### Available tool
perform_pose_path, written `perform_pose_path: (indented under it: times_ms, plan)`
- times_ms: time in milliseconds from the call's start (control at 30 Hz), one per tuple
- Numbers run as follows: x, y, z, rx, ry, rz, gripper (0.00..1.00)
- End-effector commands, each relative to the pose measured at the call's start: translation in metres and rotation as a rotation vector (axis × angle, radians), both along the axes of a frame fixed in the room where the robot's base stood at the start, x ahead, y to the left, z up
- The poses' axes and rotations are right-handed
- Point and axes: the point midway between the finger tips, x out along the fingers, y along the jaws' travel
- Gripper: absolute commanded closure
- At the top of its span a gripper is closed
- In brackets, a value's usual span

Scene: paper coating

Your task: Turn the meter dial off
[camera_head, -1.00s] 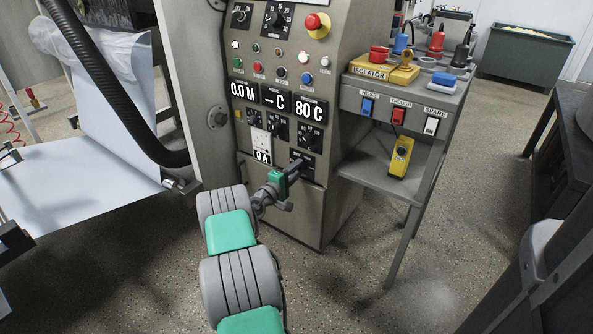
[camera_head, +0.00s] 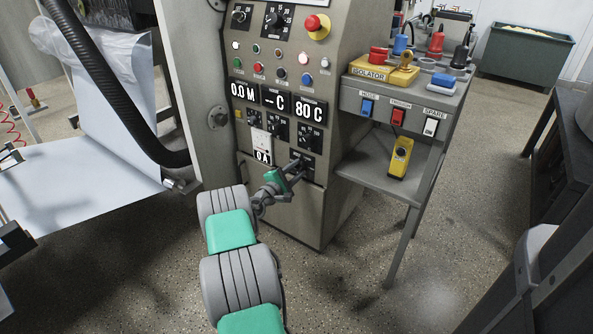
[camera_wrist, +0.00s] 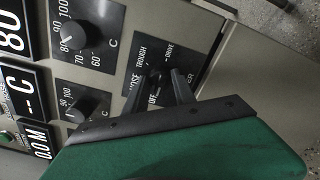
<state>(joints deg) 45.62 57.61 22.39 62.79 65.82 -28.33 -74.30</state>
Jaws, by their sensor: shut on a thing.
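The dial (camera_wrist: 155,77) is a small black selector knob on a black plate low on the grey control cabinet. Labels around it read TROUGH, DRIVE, OFF and, partly covered, what looks like HOSE. Its plate (camera_head: 309,164) also shows in the head view, at the lower right of the panel. My gripper (camera_wrist: 158,85) is at the knob, its two black fingers closed on either side of it. In the head view my gripper (camera_head: 302,163) reaches the plate with its green hand tilted. The fingers hide much of the knob, and I cannot tell exactly where it points.
Other black knobs (camera_wrist: 82,38) sit close beside the plate. Displays above (camera_head: 244,91) read 0.0 M, -- C and 80 C. A white meter (camera_head: 262,147) reading 0 A is left of my gripper. A grey side table (camera_head: 378,167) stands close on the right.

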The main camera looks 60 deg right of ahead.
Motion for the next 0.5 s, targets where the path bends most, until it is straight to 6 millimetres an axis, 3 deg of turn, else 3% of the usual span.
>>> perform_pose_path:
  times_ms: [267, 300, 500]
  plan:
    - [-0.0004, 0.0001, -0.0007, 0.001, 0.001, -0.001, 1.00]
    - [-0.0004, 0.0001, -0.0006, 0.001, 0.000, -0.001, 0.66]
    - [-0.0002, 0.0000, -0.0003, 0.000, -0.001, 0.000, 0.50]
